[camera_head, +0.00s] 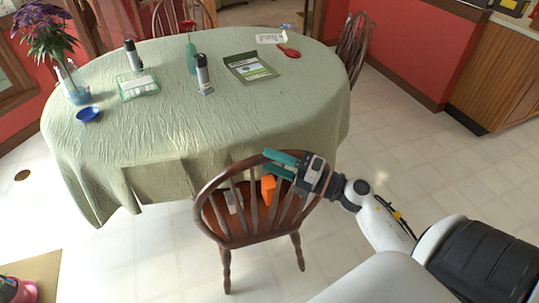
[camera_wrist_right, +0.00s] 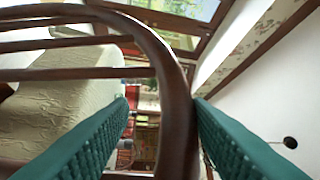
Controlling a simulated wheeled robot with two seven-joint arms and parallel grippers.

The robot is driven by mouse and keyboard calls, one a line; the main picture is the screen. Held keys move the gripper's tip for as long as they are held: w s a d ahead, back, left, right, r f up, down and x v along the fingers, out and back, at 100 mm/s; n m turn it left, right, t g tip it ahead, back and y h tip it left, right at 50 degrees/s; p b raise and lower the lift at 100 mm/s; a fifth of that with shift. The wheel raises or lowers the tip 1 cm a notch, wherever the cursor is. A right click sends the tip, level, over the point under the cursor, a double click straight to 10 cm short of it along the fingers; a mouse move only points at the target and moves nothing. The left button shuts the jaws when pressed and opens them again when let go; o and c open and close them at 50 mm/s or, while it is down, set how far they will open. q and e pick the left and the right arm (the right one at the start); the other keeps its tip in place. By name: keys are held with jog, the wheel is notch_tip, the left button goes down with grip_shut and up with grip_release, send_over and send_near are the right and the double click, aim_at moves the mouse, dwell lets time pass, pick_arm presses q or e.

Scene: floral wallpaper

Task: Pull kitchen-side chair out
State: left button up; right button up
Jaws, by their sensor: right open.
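A brown wooden chair (camera_head: 254,222) with a curved, spindled back stands at the near side of the table, its back toward me. Its seat reaches partly under the hanging cloth. My right gripper (camera_head: 271,162) is at the upper right of the chair back, with its teal fingers spread. In the right wrist view the curved back rail (camera_wrist_right: 174,85) passes between the two open fingers, with some gap showing on the left finger's side. Whether a finger touches the rail I cannot tell. My left gripper is not in view.
An oval table (camera_head: 150,110) with a pale green cloth stands ahead, carrying bottles, a book and a plant. An orange block (camera_head: 268,189) lies on the chair seat. Another chair (camera_head: 353,45) is at the table's right end. The tiled floor is clear around the near chair.

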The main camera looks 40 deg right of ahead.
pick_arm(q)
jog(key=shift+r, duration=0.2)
pick_arm(e)
jog(key=shift+w+a, duration=0.4)
jog(key=shift+w, duration=0.2)
grip_shut()
jog(key=shift+s, duration=0.1)
